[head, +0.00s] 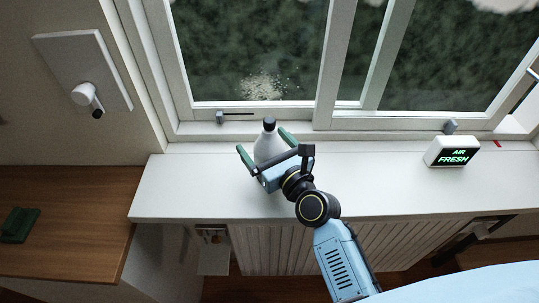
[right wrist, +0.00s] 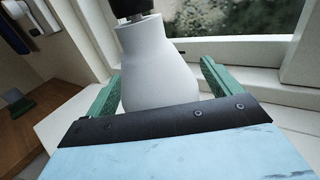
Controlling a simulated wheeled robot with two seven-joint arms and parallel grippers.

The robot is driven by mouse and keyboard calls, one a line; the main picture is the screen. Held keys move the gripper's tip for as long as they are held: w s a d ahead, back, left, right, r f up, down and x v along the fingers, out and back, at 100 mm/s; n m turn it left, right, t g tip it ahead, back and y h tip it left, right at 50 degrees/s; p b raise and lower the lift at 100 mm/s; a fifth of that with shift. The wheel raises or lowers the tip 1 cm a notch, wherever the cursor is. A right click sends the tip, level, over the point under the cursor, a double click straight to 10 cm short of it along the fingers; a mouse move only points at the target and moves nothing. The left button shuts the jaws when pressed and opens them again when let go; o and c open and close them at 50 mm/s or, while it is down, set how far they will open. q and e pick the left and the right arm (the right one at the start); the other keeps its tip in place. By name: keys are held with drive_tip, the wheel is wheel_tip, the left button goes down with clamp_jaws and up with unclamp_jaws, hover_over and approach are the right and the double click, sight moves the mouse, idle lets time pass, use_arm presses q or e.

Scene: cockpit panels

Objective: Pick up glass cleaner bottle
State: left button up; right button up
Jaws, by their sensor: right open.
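A white bottle with a black cap (head: 268,142) stands upright on the white windowsill. In the right wrist view the bottle (right wrist: 158,65) fills the middle, and its base is hidden behind my gripper's body. My right gripper (head: 263,142) is open, with its green fingers on either side of the bottle. In the right wrist view the gripper (right wrist: 160,85) shows a gap between the right finger and the bottle; the left finger is close to the bottle, and I cannot tell whether it touches. My left gripper is not in view.
The window frame (head: 330,65) rises behind. A wooden counter (head: 75,240) with a green object (head: 19,225) is at left.

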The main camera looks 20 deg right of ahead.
drive_tip(key=shift+c, duration=0.3)
drive_tip(key=c, duration=1.2)
drive_tip(key=shift+r, duration=0.1)
drive_tip(key=shift+c, duration=0.5)
